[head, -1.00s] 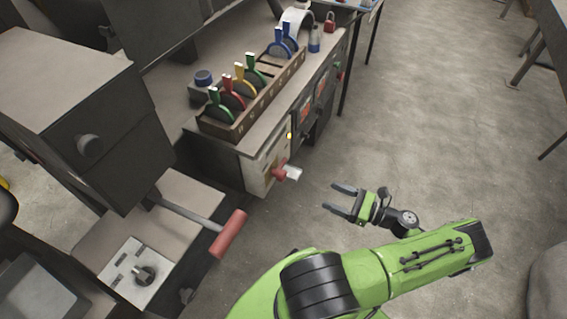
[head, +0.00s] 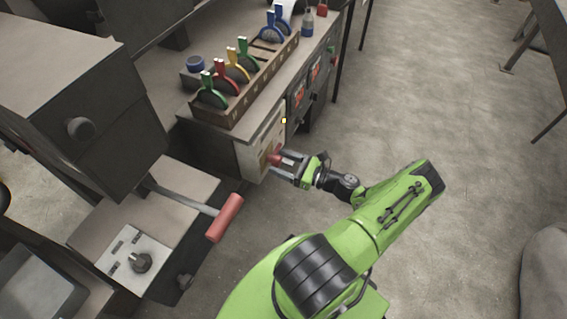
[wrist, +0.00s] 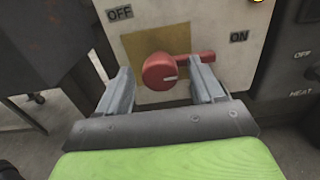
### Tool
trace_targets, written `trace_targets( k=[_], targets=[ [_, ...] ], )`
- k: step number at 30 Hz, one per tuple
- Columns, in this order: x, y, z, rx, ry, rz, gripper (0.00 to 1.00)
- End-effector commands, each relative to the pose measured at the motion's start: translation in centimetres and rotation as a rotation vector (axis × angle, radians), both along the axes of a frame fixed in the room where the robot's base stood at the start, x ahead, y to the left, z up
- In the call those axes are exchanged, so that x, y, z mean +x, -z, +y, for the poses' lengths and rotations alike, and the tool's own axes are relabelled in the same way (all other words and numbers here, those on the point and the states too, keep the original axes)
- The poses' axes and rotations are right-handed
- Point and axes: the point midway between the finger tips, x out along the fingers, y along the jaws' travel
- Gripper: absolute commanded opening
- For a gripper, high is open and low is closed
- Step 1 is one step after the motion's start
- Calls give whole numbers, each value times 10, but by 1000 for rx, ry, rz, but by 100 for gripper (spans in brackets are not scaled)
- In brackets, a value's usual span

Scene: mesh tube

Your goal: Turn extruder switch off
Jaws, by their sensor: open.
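The extruder switch is a red rotary knob (wrist: 165,72) on a pale panel (wrist: 205,20), with its lever pointing right, towards the ON label (wrist: 239,37). The OFF label (wrist: 119,13) is at the panel's upper left. My gripper (head: 278,164) is open at the panel, its fingers on either side of the knob. In the wrist view the right finger overlaps the lever, hiding part of it. I cannot tell whether either finger touches. In the head view the switch (head: 274,159) is partly hidden by my gripper.
A yellow lamp (head: 284,121) glows on the panel's top edge. A red-handled lever (head: 226,217) sticks out at left. Open floor (head: 430,100) lies to the right.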

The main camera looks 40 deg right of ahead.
Motion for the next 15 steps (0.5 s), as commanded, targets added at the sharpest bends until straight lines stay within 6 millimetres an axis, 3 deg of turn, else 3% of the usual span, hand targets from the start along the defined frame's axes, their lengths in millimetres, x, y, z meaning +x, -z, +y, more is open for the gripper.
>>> trace_targets(
  k=[3, 12, 15],
  targets=[
    [0, 0, 0, 0, 0, 0, 67],
    [-1, 0, 0, 0, 0, 0, 21],
    [-1, 0, 0, 0, -1, 0, 11]
  ],
)
